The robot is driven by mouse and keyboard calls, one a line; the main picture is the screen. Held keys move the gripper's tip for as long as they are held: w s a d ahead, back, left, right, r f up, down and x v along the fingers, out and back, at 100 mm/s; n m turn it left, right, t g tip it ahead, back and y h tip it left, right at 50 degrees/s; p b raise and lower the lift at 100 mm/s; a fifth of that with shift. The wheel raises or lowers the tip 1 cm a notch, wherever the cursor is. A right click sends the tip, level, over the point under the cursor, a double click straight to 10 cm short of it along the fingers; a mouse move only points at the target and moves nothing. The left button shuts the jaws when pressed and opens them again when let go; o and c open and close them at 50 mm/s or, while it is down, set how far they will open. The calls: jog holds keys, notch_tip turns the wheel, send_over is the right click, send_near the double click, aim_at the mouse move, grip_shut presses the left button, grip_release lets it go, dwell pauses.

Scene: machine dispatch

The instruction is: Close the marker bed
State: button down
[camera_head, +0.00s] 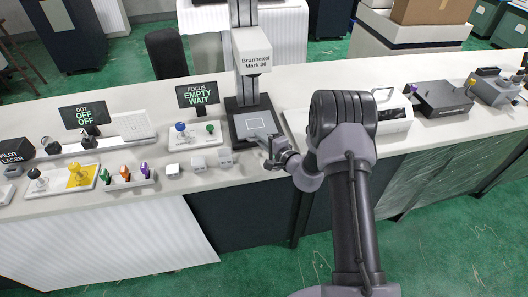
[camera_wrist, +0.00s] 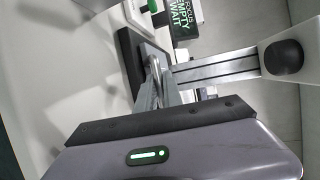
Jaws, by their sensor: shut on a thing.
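The marking machine (camera_head: 252,52), labelled "Brunhexel Mark 30", stands on the bench with its head on an upright column. Its marker bed (camera_head: 252,123) is a dark base with a grey plate bearing a white square outline. The bed's dark edge also shows in the wrist view (camera_wrist: 130,52). My gripper (camera_head: 272,150) is at the bed's front right corner. The display (camera_head: 197,95) beside the machine reads "FOCUS EMPTY WAIT".
Left of the bed are a panel with blue and green knobs (camera_head: 195,134) and several small white blocks (camera_head: 198,163). A white device (camera_head: 394,122) stands right of my arm, with a black box (camera_head: 442,100) farther right. Bare bench top lies in front of the small blocks.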

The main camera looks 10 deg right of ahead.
jog(key=shift+w+f, duration=0.1)
jog(key=shift+w, duration=0.4)
jog(key=shift+w+r, duration=0.1)
jog(key=shift+r, duration=0.1)
jog(key=c, duration=1.5)
grip_release()
jog(key=shift+w+f, duration=0.1)
jog(key=shift+w, duration=0.05)
